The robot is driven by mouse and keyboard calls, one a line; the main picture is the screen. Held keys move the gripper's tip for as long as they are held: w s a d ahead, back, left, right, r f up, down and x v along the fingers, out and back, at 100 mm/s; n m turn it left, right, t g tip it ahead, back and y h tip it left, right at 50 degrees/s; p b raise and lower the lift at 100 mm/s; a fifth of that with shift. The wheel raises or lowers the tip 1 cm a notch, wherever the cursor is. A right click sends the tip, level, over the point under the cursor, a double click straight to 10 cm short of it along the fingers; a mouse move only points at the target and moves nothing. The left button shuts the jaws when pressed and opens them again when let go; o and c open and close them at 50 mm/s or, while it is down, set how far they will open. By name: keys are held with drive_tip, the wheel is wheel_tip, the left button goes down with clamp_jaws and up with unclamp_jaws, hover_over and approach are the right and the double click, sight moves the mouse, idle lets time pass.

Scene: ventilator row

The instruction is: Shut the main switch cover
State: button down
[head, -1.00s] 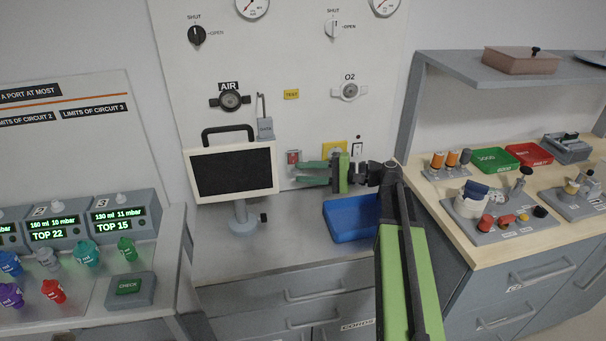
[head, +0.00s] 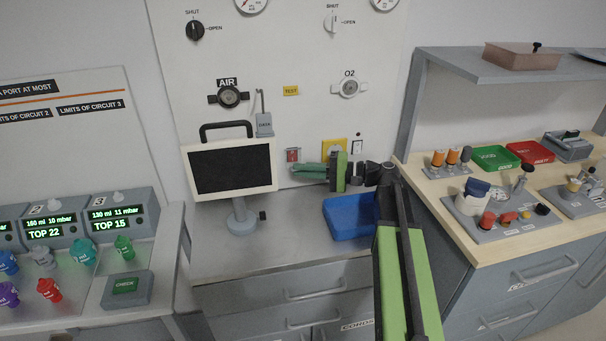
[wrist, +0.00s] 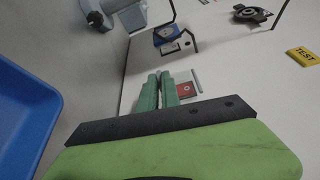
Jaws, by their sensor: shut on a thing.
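The main switch is a small red switch on a pale plate (head: 293,155) on the wall panel, right of the monitor. It also shows in the wrist view (wrist: 186,89), beside my green fingertips. My gripper (head: 297,168) reaches in from the right at the switch's lower edge, its fingers close together. In the wrist view my gripper (wrist: 159,78) has only a narrow gap between the fingers. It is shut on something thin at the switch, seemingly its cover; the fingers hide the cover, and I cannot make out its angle.
The monitor (head: 232,170) stands close left of my fingertips. A blue tray (head: 350,219) lies on the counter below my gripper. A yellow plate (head: 328,146) is partly behind my gripper. A wooden-topped bench (head: 470,246) stands at the right.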

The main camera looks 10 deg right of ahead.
drive_tip(key=shift+w+f+n+b, duration=0.3)
drive_tip(key=shift+f+n+b, duration=0.05)
drive_tip(key=shift+f+n, duration=0.1)
drive_tip(key=shift+w+r+n, duration=0.1)
drive_tip(key=shift+r+n, duration=0.1)
drive_tip(key=shift+n, duration=0.05)
drive_tip(key=c, duration=1.6)
unclamp_jaws()
drive_tip(key=shift+o, duration=0.2)
drive_tip(key=v, duration=1.7)
drive_tip(key=shift+d+f, duration=0.15)
drive_tip(key=shift+f, duration=0.3)
